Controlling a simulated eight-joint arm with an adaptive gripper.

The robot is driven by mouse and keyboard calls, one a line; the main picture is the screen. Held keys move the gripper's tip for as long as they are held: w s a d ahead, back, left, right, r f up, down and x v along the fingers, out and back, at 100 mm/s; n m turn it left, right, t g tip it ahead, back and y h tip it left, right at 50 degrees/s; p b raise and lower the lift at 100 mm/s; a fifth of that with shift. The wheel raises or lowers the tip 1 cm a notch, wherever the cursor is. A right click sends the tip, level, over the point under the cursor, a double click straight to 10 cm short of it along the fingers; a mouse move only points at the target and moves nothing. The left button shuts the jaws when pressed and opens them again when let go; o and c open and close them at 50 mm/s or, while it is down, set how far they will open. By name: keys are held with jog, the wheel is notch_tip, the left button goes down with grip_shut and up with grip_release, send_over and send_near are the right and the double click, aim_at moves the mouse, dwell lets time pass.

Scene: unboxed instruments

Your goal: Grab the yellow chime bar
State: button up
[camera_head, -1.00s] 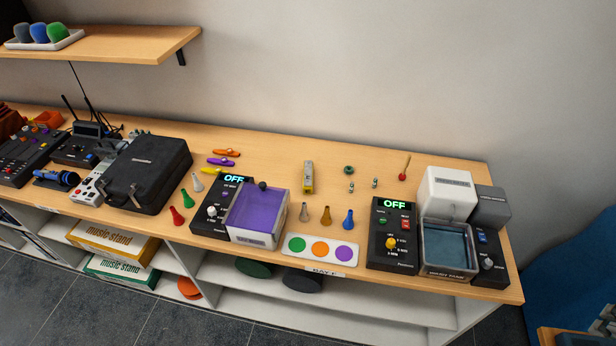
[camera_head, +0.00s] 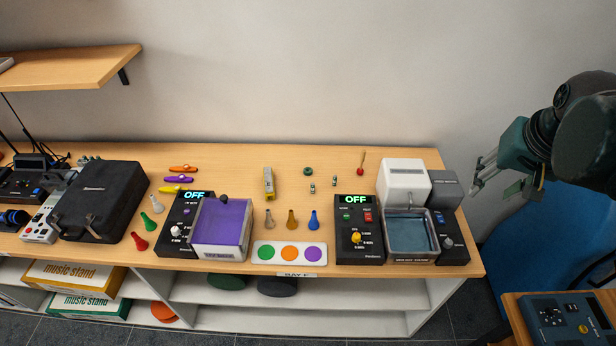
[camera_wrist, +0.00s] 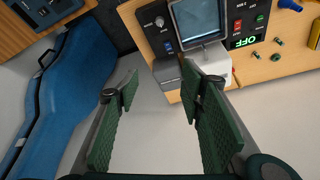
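The yellow chime bar (camera_head: 268,184) lies on the wooden counter (camera_head: 335,158), behind the row of small bells. It has a greyish piece on it. In the wrist view a yellow piece at the right edge (camera_wrist: 315,34) looks like the same bar, partly cut off. My gripper (camera_head: 479,174) is beyond the counter's right end, above the floor side, well to the right of the bar. In the wrist view its two green padded fingers (camera_wrist: 158,92) are spread apart with nothing between them.
Between my gripper and the bar stand a white box (camera_head: 404,180), a grey box (camera_head: 445,190), a water basin (camera_head: 410,236) and a black control unit (camera_head: 360,232). A purple-lidded box (camera_head: 221,226) is left of the bar. A blue case (camera_wrist: 52,100) stands beside the counter.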

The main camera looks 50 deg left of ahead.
jog(key=w+a+f+n+g+p, duration=0.1)
jog(key=a, duration=0.9)
jog(key=w+a+f+n+g, duration=0.1)
jog(key=a+f, duration=0.1)
jog(key=a, duration=0.8)
jog(key=n+g+h+p, duration=0.2)
jog(key=n+p, duration=0.1)
jog(key=n, duration=0.1)
send_over(268, 179)
jog(key=f, duration=1.9)
jog(key=shift+w+d+f, duration=0.15)
jog(key=shift+w+f, duration=0.05)
jog(key=shift+w, duration=0.15)
jog(key=shift+s+a+f+n, duration=0.25)
jog(key=shift+s+n, duration=0.05)
jog(key=shift+f, duration=1.25)
jog(key=shift+f, duration=0.1)
jog(key=shift+d+f, duration=0.1)
jog(key=shift+f, duration=2.4)
